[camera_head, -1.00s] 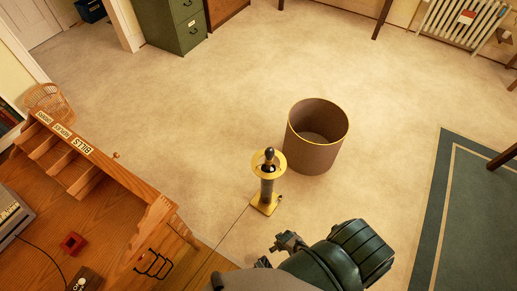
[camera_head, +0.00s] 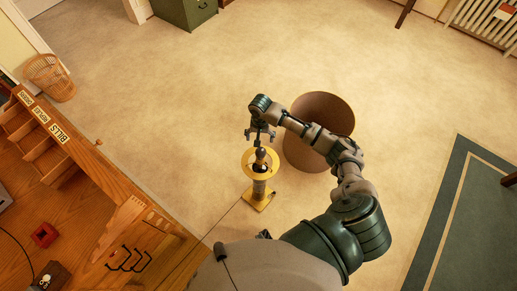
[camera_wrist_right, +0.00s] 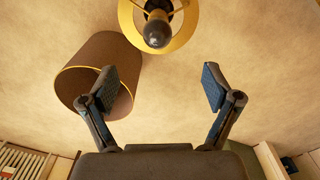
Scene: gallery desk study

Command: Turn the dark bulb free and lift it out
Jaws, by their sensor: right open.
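The dark bulb (camera_head: 261,154) stands upright in the top of a lamp (camera_head: 259,188) with a yellow ring and a yellow square base. In the right wrist view the bulb (camera_wrist_right: 157,29) shows at the top, beyond the fingertips and inside the yellow ring (camera_wrist_right: 187,31). My right gripper (camera_head: 260,139) is open and empty, just above the bulb and apart from it. Its two spread fingers also show in the wrist view (camera_wrist_right: 159,88). My left gripper does not show.
A brown drum-shaped lampshade (camera_head: 318,130) stands on the floor just right of the lamp, behind my right forearm. A wooden desk (camera_head: 95,225) with pigeonholes is at the left. A green rug (camera_head: 475,215) lies at the right.

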